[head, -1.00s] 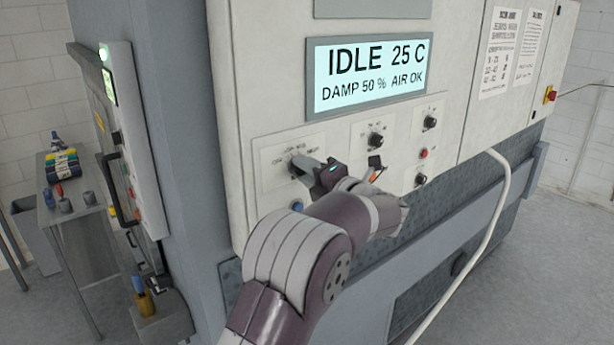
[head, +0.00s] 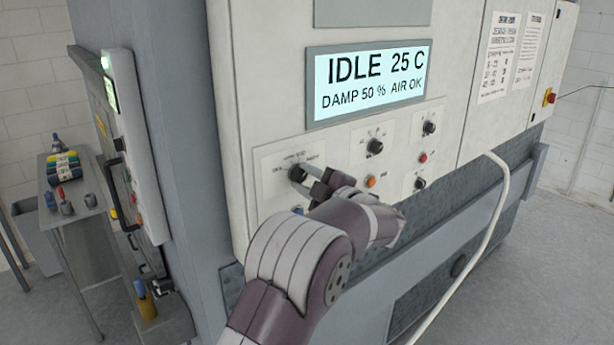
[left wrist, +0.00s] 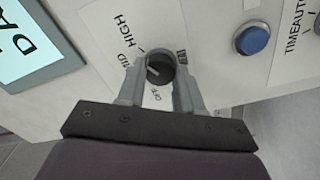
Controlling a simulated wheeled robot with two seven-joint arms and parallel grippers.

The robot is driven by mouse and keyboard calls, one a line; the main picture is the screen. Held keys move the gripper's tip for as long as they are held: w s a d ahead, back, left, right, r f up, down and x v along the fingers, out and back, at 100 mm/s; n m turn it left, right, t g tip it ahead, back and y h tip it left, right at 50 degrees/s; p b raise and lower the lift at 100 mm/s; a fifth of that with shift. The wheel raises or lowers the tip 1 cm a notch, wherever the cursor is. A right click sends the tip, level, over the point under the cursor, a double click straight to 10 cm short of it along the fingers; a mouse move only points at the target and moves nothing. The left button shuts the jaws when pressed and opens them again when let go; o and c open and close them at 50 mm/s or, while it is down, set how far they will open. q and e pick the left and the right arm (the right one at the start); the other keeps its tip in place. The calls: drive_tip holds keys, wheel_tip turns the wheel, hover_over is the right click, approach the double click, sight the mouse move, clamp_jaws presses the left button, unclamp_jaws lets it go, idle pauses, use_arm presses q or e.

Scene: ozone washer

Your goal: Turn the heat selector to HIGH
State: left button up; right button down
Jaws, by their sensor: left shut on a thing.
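The heat selector is a round black knob (head: 297,173) on the white control panel, at the lower left below the display. In the left wrist view the knob (left wrist: 160,66) has a pale pointer line that seems to lean toward the MID label; HIGH and OFF labels also show around it. My left gripper (left wrist: 157,88) is shut on the knob, one grey finger on each side. In the head view the left gripper (head: 312,184) reaches the knob from the lower right. My right gripper is not in view.
The display (head: 368,80) reads IDLE 25 C, DAMP 50 %, AIR OK. A second black knob (head: 375,146), an orange button (head: 371,181) and a red button (head: 423,157) sit to the right. A blue button (left wrist: 252,39) is close beside the selector. A pale hose (head: 490,225) hangs at right.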

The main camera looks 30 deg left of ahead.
use_arm(q)
drive_tip(key=shift+f+m, duration=0.1)
drive_tip(key=shift+m, duration=0.3)
drive_tip(key=o, duration=1)
drive_tip(key=shift+o, duration=0.2)
drive_tip(key=shift+d, duration=0.1)
drive_tip(key=shift+s+d+f, duration=0.1)
drive_tip(key=shift+d, duration=0.2)
drive_tip(key=b+v, duration=0.5)
drive_tip(key=v, duration=0.7)
drive_tip(key=shift+b, duration=0.35)
